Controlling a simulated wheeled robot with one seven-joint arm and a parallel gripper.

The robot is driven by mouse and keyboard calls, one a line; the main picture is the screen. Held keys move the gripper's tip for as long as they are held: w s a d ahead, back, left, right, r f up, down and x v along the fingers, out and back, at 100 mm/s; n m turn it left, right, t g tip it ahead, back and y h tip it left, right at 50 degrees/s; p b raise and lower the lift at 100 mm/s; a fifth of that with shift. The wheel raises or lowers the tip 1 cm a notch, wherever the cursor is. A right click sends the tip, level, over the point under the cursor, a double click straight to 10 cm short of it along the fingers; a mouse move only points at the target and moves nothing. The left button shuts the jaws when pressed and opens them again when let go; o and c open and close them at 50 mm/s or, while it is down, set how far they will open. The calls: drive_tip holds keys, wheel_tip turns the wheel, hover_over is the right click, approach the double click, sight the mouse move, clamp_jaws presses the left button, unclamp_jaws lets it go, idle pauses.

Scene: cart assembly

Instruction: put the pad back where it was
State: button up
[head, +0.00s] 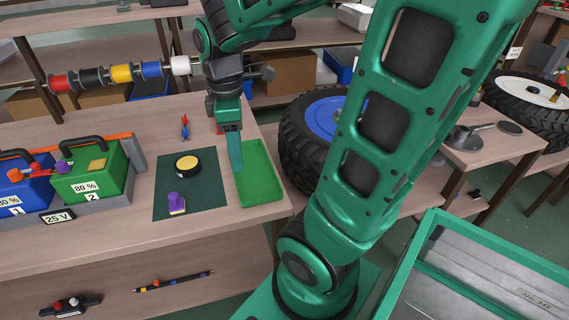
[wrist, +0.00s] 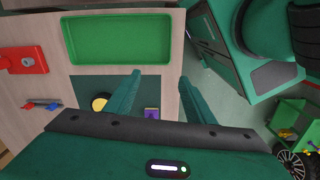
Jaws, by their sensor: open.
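A small pad-like block with a purple grip and a yellowish base (head: 177,204) stands on the dark green mat (head: 212,196), near its front edge. Its purple top also shows in the wrist view (wrist: 151,112), between my fingers in the picture. A round black tin with a yellow face (head: 187,166) sits behind it on the mat, and shows in the wrist view (wrist: 99,103). My gripper (head: 236,165) points down by the left side of the green tray (head: 268,193). It is open, with nothing between the fingertips (wrist: 160,78). The tray (wrist: 118,40) looks empty.
Green (head: 92,178) and blue (head: 28,198) battery boxes stand at the bench's left. A red-and-blue tool (head: 184,127) lies behind the mat. Coloured spools (head: 122,73) hang at the back. A wheel (head: 322,118) stands right of the tray.

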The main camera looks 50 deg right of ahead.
drive_tip(key=s+d+f+m, duration=0.1)
drive_tip(key=s+d+m, duration=0.3)
drive_tip(key=s+m, duration=0.8)
drive_tip(key=shift+d+m, duration=0.2)
drive_tip(key=shift+m, duration=1.8)
